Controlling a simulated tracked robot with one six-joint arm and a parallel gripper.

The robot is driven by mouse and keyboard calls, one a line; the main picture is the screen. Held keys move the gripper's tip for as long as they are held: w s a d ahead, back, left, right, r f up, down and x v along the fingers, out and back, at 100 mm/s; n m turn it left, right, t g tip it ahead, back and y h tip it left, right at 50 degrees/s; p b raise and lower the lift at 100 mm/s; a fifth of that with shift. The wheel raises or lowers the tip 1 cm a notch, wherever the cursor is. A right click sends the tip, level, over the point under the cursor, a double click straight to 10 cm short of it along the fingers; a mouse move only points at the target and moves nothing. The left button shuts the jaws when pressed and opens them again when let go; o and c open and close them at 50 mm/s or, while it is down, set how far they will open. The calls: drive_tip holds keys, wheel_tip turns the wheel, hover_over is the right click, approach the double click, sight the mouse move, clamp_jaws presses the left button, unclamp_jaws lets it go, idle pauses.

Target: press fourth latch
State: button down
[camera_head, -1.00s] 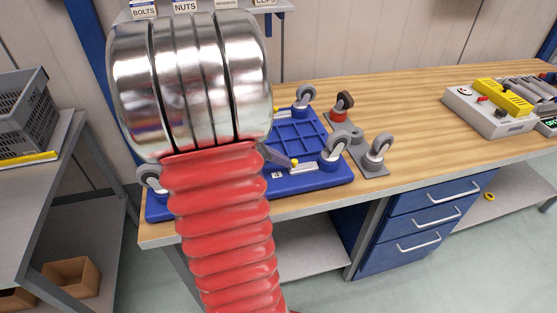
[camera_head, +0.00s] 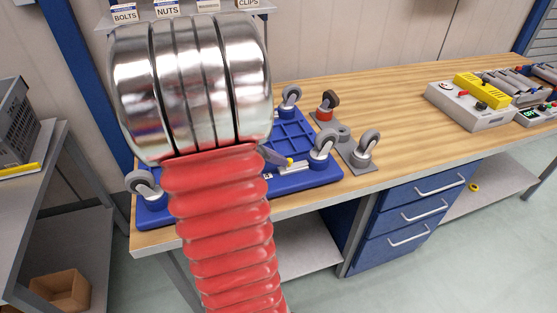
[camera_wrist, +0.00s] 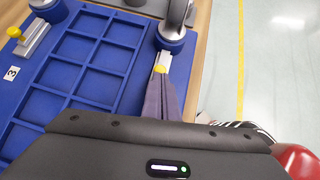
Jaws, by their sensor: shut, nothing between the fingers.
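A blue upturned dolly base (camera_head: 310,178) with grey casters lies on the workbench, partly hidden behind my arm. In the wrist view its blue grid (camera_wrist: 85,60) fills the left. A metal latch with a yellow tip (camera_wrist: 160,69) sits beside a caster (camera_wrist: 172,38). My gripper (camera_wrist: 163,82) is shut and empty, its grey-purple fingertips right at that latch; whether they touch cannot be told. In the head view my gripper (camera_head: 280,158) shows just past my arm. A second yellow-tipped latch (camera_wrist: 14,32) is at the left, near a label "3" (camera_wrist: 12,72).
A loose grey caster (camera_head: 364,151) and a red-banded caster (camera_head: 327,106) stand right of the dolly. A grey and yellow control box (camera_head: 470,104) is farther right. Blue drawers (camera_head: 410,214) hang under the bench. The bench between casters and box is clear.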

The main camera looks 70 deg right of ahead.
idle(0.3)
drive_tip(key=w+a, duration=0.3)
drive_tip(key=shift+r, duration=0.4)
drive_tip(key=v, duration=0.9)
drive_tip(key=shift+w+r, duration=0.2)
drive_tip(key=shift+r, duration=0.15)
